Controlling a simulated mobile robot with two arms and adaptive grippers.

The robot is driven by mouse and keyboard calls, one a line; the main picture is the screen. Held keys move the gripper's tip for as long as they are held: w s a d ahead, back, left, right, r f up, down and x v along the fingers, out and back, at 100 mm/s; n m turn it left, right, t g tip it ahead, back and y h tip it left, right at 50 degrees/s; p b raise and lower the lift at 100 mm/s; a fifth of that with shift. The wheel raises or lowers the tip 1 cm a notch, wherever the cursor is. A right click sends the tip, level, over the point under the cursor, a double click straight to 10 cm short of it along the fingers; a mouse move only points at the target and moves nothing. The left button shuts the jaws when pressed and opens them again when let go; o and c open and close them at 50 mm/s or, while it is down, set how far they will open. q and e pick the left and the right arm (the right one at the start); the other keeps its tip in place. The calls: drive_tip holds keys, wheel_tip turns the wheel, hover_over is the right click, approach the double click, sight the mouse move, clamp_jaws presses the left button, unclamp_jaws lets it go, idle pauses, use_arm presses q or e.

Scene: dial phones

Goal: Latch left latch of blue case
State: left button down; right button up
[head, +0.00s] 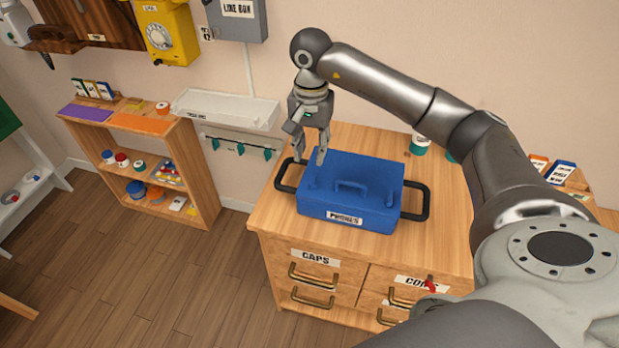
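The blue case (346,207) stands closed on the wooden cabinet top, with a blue handle on its lid, black side handles and a front label that appears to read "PHONES". My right gripper (309,160) points down over the case's back left corner. Its two fingers are spread apart, with nothing seen between them. One finger is over the lid's left edge and the other is just outside it; I cannot tell if they touch the case. The left latch is not clearly visible. My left gripper is not in view.
The wooden cabinet (264,217) has drawers labelled "CAPS" and another label partly hidden. A white and teal jar (420,144) stands behind the case. A low shelf (203,180) with small parts and a white wall tray (226,108) are at left. My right arm crosses the right side.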

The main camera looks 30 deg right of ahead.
sight(310, 183)
wheel_tip(310, 183, down, 9)
drive_tip(key=p, duration=0.2)
drive_tip(key=shift+f+p, duration=0.15)
drive_tip(key=shift+p, duration=0.15)
drive_tip(key=shift+f, duration=0.75)
clamp_jaws()
